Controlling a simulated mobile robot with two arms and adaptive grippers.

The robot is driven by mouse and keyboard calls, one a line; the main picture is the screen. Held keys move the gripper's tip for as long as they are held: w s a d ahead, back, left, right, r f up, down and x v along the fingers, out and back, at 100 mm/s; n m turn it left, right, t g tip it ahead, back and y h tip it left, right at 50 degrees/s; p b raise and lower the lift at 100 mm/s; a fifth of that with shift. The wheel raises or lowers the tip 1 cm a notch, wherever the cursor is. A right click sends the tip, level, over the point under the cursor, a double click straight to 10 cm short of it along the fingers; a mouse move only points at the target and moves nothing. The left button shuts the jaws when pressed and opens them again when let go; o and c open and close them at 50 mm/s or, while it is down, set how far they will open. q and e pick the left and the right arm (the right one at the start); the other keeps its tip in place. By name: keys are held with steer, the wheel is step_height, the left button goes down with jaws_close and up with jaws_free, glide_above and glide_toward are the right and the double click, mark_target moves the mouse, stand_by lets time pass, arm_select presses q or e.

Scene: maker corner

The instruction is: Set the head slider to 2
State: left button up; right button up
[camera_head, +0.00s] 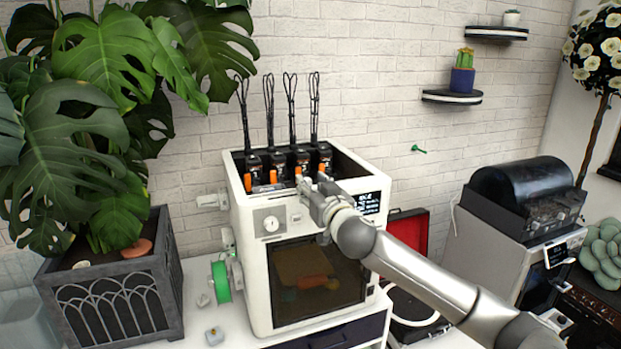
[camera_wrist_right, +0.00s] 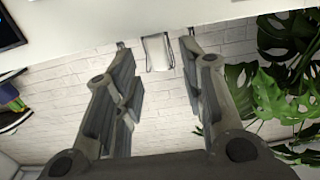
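A white 3D printer (camera_head: 250,295) stands on the counter with several black print heads with orange parts (camera_head: 301,160) in its open top. My right gripper (camera_head: 318,197) is at the printer's upper front, below the print heads and left of the small screen. In the right wrist view the right gripper (camera_wrist_right: 157,48) is open, with a small white tab (camera_wrist_right: 157,52) between its fingertips. This tab may be the head slider. Its setting cannot be read, and the gripper covers that part of the front in the head view. My left gripper is not in view.
The printer's front has a round dial (camera_head: 270,224) and a dark screen (camera_head: 370,202). A potted monstera (camera_head: 100,285) stands close on the left. A green spool (camera_head: 221,282) hangs at the printer's left side.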

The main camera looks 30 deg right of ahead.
steer(key=shift+w+d, duration=0.15)
steer(key=shift+w, duration=0.5)
steer(key=shift+c, duration=0.3)
jaws_close()
